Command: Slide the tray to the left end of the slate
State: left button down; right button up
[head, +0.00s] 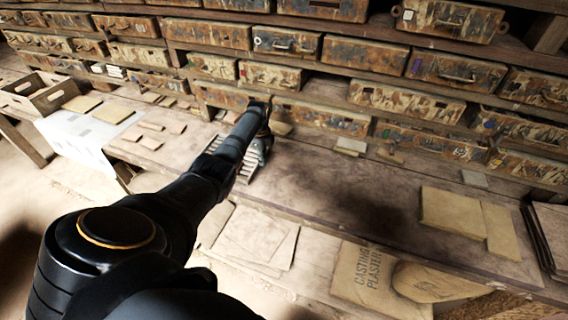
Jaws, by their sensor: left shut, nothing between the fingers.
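My left arm reaches from the lower left across the workbench. My left gripper (262,148) is at its far end, seen from behind and small, shut with nothing held. A grey ribbed piece (246,168), perhaps the tray, lies on the bench right under and beside the gripper. My arm covers part of it, and I cannot tell whether the gripper touches it. I cannot make out a separate slate; the brown bench top (330,190) shows around the piece. My right gripper is out of view.
Shelves of worn drawers (285,42) line the back. A white sheet (75,135) and small tiles (150,127) lie to the left. Tan boards (452,210) lie at the right. A plaster bag (365,280) is below the front edge. The bench's middle right is clear.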

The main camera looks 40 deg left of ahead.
aim_at(252, 161)
pick_arm(q)
jog(key=a+b, duration=0.1)
jog(key=a, duration=0.1)
jog(key=s+a+b, duration=0.1)
jog(key=a+b, duration=0.1)
jog(key=a, duration=0.1)
jog(key=a+b, duration=0.1)
jog(key=a, duration=0.2)
jog(key=shift+s+f+b, duration=0.35)
jog(key=shift+s+b, duration=0.05)
jog(key=shift+s+a+r, duration=0.15)
jog(key=shift+a+r, duration=0.1)
jog(key=shift+a, duration=0.1)
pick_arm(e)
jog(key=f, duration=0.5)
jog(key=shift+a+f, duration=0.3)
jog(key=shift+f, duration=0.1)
pick_arm(q)
jog(key=shift+d+r, duration=0.1)
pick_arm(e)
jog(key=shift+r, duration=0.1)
